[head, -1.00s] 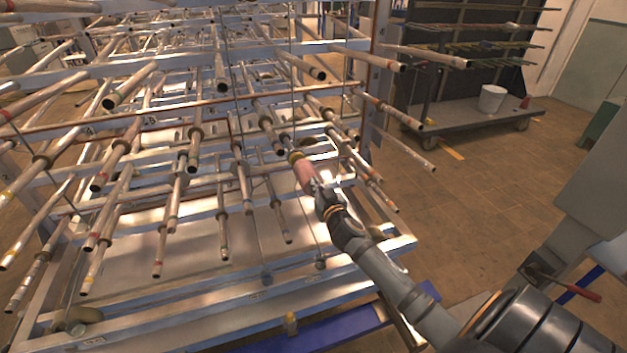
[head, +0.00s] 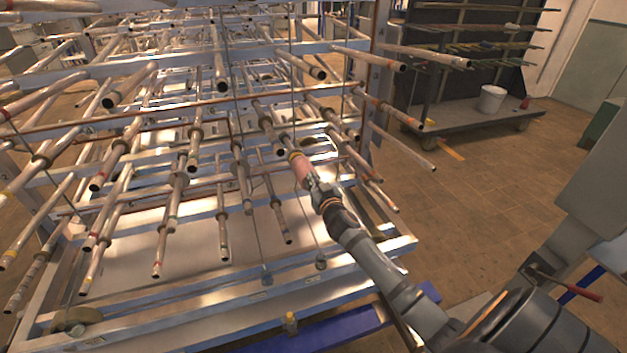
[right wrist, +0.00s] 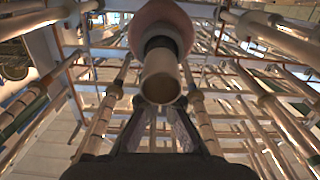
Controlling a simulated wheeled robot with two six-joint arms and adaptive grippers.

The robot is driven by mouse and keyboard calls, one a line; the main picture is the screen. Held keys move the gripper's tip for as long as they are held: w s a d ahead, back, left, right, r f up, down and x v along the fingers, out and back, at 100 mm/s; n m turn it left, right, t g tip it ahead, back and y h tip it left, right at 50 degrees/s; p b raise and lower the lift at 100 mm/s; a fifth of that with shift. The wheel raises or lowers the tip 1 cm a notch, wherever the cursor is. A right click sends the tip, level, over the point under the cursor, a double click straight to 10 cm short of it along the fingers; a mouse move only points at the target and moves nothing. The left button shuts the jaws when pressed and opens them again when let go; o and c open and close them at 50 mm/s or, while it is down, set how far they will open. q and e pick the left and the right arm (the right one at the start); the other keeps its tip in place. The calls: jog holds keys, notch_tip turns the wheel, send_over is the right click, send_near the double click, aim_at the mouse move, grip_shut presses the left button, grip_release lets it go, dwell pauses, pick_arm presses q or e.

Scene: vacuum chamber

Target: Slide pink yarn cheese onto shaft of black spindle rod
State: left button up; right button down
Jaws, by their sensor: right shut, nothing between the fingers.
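The pink yarn cheese (head: 301,169) is at the front right of the rack, around a rod that sticks out towards me. In the right wrist view the cheese (right wrist: 160,22) is a pink ring around this rod (right wrist: 161,80), whose pale round end faces the camera. The part of the rod just inside the ring looks dark. My right gripper (head: 315,184) is just in front of the cheese, shut and empty. In the right wrist view its fingers (right wrist: 158,118) are below the rod's end, which partly covers their tips. My left gripper is out of view.
The metal rack (head: 330,258) carries many rods pointing towards me, several close on both sides of my right gripper. A dark cart (head: 470,122) with a white bucket (head: 491,99) stands behind at the right. The brown floor (head: 480,200) right of the rack is open.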

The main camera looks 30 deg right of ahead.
jog(key=shift+v, duration=1.1)
jog(key=shift+s+a, duration=0.1)
jog(key=shift+s, duration=0.4)
jog(key=v, duration=1.2)
